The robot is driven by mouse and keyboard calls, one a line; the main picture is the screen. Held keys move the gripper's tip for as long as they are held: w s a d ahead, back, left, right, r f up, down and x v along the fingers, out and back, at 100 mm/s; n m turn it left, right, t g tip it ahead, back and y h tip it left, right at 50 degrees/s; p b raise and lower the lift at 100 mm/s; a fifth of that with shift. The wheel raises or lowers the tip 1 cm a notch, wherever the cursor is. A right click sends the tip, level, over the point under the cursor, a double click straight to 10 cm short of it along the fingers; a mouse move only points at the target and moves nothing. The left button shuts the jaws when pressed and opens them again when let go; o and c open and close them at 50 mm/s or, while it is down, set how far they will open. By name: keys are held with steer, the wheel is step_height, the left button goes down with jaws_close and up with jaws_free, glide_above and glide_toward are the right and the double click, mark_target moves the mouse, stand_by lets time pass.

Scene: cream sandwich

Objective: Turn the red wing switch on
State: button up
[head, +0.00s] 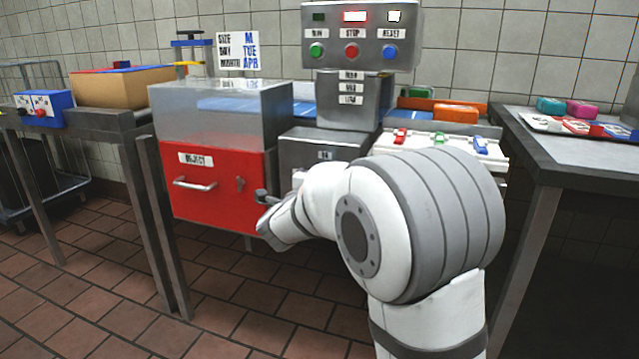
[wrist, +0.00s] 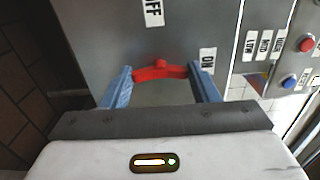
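The red wing switch (wrist: 160,72) is on a grey metal panel in the wrist view. Its wings lie roughly level across that view. An OFF label (wrist: 153,12) is above it and an ON label (wrist: 207,60) is to its right. My gripper (wrist: 162,78) has its two blue-grey fingers on either side of the switch, one near each wing end. The fingers are wide apart; whether they touch the wings I cannot tell. I cannot make out the switch there.
A control box (head: 360,35) with green, red and blue buttons stands above the grey machine. A table (head: 580,160) with colored items is on the right. Another table (head: 100,122) with a cardboard box (head: 125,88) is on the left. Tiled floor is open at the lower left.

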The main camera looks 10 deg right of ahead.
steer(key=o, duration=0.5)
steer(key=p+v, duration=0.2)
steer(key=v, duration=0.5)
steer(key=shift+s+a, duration=0.2)
steer(key=shift+s, duration=0.15)
